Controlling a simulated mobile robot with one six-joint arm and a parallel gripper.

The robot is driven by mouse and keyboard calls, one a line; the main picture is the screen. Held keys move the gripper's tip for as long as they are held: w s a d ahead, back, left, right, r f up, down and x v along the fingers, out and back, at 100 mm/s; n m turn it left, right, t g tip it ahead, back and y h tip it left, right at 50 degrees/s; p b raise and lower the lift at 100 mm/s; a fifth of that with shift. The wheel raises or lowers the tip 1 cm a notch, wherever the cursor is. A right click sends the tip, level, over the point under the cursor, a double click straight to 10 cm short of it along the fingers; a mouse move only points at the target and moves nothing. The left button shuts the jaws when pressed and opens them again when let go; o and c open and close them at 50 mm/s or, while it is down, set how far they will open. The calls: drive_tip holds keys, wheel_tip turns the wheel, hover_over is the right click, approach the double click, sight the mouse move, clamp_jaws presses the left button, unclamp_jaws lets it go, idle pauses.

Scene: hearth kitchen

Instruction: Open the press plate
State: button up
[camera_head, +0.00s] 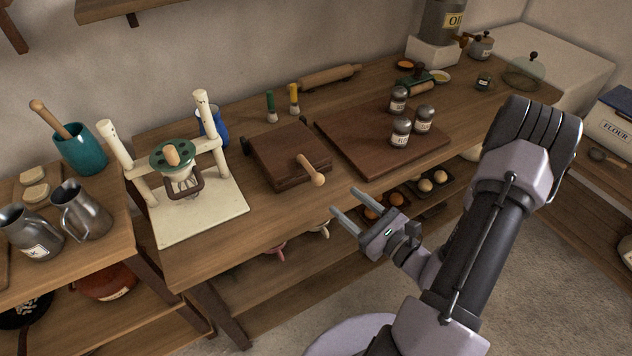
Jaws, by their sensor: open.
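The press (284,155) is a dark brown wooden block in the middle of the counter. Its top plate lies flat and closed over the base. A light wooden handle with a round knob (317,179) sticks out from the plate towards the front right. My gripper (343,204) is open and empty, with its two fingers pointing left. In the picture it is just below and right of the knob, apart from it, near the counter's front edge.
A white stand with a green-topped device (172,153) is left of the press. A dark board (365,146) with several grey shakers (401,131) is to the right. Behind are two small brushes (294,99) and a rolling pin (331,76). Bare counter (270,216) lies in front.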

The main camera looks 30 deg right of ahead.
sight(322, 183)
drive_tip(key=b+x, duration=0.1)
drive_tip(key=x, duration=0.9)
drive_tip(key=shift+w+a, duration=0.2)
drive_tip(key=shift+w, duration=0.1)
clamp_jaws()
idle(0.7)
